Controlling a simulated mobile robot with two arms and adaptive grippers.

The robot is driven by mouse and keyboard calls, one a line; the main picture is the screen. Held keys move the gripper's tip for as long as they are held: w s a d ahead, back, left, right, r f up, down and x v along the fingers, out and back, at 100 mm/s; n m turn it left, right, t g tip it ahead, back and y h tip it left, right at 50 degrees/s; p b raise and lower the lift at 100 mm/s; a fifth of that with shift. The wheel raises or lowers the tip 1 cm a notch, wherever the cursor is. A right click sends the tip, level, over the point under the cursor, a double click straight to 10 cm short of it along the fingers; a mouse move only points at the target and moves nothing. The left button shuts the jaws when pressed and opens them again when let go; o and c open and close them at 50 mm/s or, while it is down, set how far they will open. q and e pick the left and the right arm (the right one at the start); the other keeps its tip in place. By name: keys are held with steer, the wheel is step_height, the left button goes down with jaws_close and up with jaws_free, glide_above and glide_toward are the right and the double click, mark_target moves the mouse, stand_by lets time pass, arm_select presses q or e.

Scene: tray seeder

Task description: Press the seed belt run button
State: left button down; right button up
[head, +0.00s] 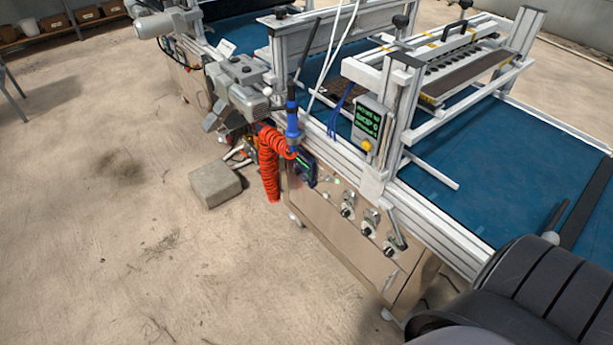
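The tray seeder stands to the right, with a blue belt (438,178) on a silver frame. Small round buttons, one pale green (337,180), sit near the panel's top. A grey control box (371,122) with green text on its display is mounted on the frame, with a yellow button or knob (366,146) below the display. I cannot tell which control is the seed belt run button. Neither of my grippers is visible.
A red coiled hose (269,165) hangs beside a dark box (303,168) at the panel's left end. A concrete block (215,184) lies on the floor by the machine. A grey motor unit (238,88) juts out from the frame. The floor in front is clear.

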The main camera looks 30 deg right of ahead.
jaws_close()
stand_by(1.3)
